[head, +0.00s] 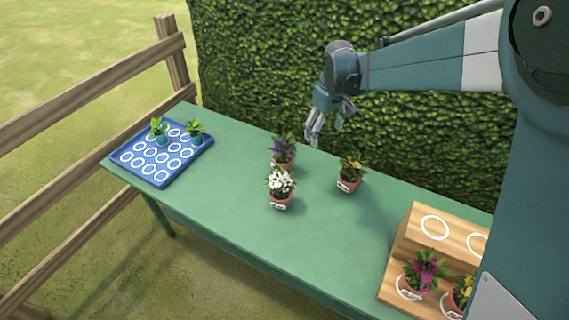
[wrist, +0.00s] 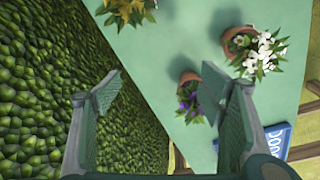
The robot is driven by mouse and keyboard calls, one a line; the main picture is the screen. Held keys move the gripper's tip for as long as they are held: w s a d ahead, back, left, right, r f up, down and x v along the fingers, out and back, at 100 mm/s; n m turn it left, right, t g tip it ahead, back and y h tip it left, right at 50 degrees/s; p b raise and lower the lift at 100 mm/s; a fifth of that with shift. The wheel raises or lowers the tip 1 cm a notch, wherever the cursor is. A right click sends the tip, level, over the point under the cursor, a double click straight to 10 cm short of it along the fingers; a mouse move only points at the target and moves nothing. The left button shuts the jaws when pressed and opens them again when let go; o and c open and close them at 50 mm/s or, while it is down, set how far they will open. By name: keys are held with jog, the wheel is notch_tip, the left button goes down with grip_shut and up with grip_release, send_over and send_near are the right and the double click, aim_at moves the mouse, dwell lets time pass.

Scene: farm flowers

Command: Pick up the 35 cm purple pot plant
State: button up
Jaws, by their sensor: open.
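The purple-flowered plant (head: 284,147) stands upright in a terracotta pot on the green table, behind the white-flowered plant. In the wrist view, the purple plant (wrist: 187,99) shows just left of the right finger, which may hide part of it. My gripper (head: 328,125) is open and empty, above the table's back edge, to the right of the purple plant and apart from it. The pot's label is too small to read.
A white-flowered plant (head: 281,187) stands close in front, a yellow-flowered plant (head: 350,174) to the right. A blue tray (head: 140,174) holding two green plants is at left. A wooden stepped stand (head: 405,250) with potted flowers is at right. A hedge (head: 270,70) rises behind the table (head: 240,235).

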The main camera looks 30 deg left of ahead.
aim_at(283, 161)
jog(key=a+f+n, duration=0.1)
jog(key=a+f, duration=0.3)
jog(key=a, duration=0.1)
jog(key=s+a+f+n, duration=0.1)
jog(key=a+f, duration=0.3)
jog(key=a, duration=0.1)
jog(key=a+f+n+g+p, duration=0.1)
jog(key=a+f, duration=0.3)
jog(key=a, duration=0.1)
jog(key=shift+s+a+h, duration=0.35)
jog(key=shift+a+h, duration=0.05)
jog(key=shift+f, duration=1.3)
jog(key=shift+s+f+b, duration=0.15)
jog(key=shift+f+b, duration=0.5)
jog(key=shift+f, duration=1.95)
jog(key=c, duration=1.2)
